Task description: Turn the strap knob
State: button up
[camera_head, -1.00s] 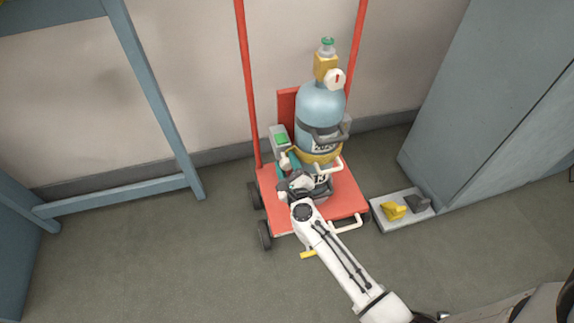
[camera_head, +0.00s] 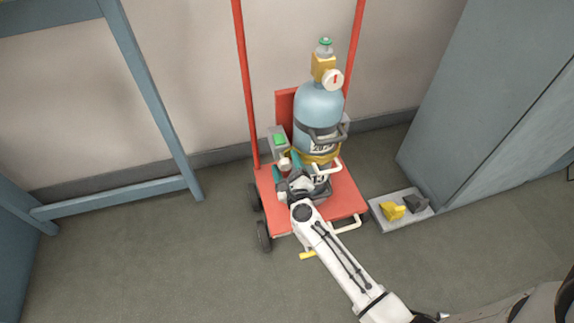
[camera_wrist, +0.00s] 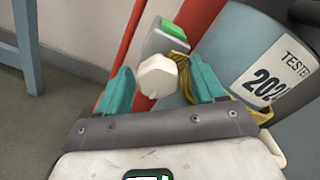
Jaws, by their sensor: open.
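An off-white faceted knob (camera_wrist: 157,76) shows in the wrist view, between the two teal fingers of my gripper (camera_wrist: 158,66). The fingers are spread, with a visible gap on each side of the knob. In the head view the knob (camera_head: 284,164) is small, beside the lower left of the blue cylinder (camera_head: 318,108), near my gripper (camera_head: 290,168). A yellow strap (camera_head: 321,158) wraps the cylinder low down, and part of it shows behind my right finger in the wrist view. How the knob joins the strap is hidden.
The cylinder stands on a red trolley (camera_head: 345,195) with two upright poles. A grey box with a green top (camera_head: 279,139) is behind the knob. A grey block with yellow and dark pedals (camera_head: 402,210) lies right, beside a blue-grey cabinet (camera_head: 470,110). Floor at front left is clear.

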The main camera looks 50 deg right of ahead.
jog(key=shift+a, duration=0.1)
jog(key=v, duration=1)
jog(key=shift+s+a+p, duration=0.2)
jog(key=shift+s+p, duration=0.1)
jog(key=shift+p, duration=0.1)
jog(key=shift+c, duration=0.3)
